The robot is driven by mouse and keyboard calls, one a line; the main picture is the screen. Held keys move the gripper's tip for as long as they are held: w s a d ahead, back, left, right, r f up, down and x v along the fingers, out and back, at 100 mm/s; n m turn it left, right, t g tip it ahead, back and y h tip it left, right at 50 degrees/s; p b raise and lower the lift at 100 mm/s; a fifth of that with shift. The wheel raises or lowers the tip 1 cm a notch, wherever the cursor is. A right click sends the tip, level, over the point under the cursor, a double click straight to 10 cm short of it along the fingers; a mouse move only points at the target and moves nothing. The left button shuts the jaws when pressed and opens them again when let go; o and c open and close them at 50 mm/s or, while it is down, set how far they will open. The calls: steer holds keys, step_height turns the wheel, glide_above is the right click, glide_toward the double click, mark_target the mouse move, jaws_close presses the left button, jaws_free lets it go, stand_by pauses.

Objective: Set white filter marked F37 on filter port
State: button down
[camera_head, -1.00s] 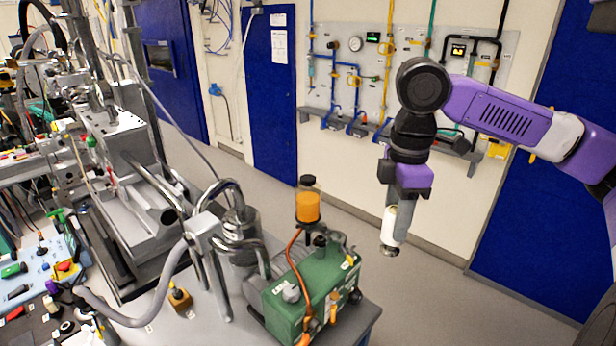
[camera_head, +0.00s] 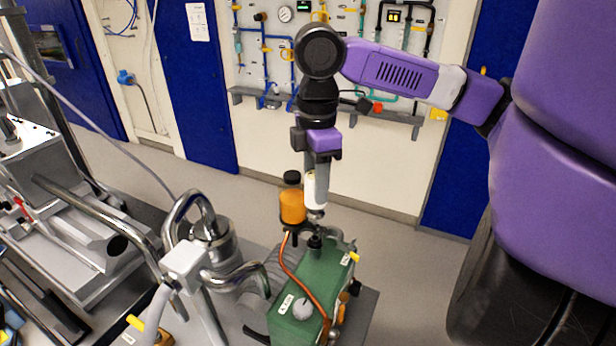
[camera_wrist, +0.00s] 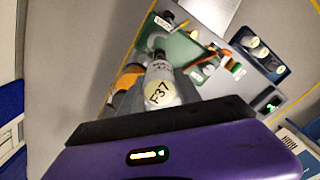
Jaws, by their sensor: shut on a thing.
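My gripper (camera_head: 316,172) is shut on the white filter (camera_head: 316,191), which hangs upright below it with a darker metal end pointing down. In the wrist view the filter's pale round face (camera_wrist: 159,93) reads F37, between the two grey fingers. The green pump (camera_head: 318,276) stands below on the grey bench. A dark fitting (camera_head: 315,242) on the pump's top, likely the filter port, lies just beneath the filter. The filter appears apart from it, but the exact gap and alignment cannot be told. The pump's green body (camera_wrist: 186,46) shows beyond the filter in the wrist view.
An orange bottle (camera_head: 292,203) with a black cap stands close left of the filter. An orange hose (camera_head: 285,262) crosses the pump. Bent metal pipes (camera_head: 188,215) rise at the left. A blue block with white round pieces (camera_wrist: 259,48) shows in the wrist view.

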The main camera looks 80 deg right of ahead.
mark_target(316, 211)
steer(key=shift+f, duration=0.75)
steer(key=shift+f+b, duration=1.85)
steer(key=shift+f, duration=0.45)
steer(key=shift+f, duration=0.55)
steer(key=c, duration=0.8)
jaws_free()
steer(key=shift+o, duration=0.2)
steer(key=shift+r+b, duration=0.6)
steer(key=shift+r, duration=3.35)
steer(key=shift+s, duration=0.1)
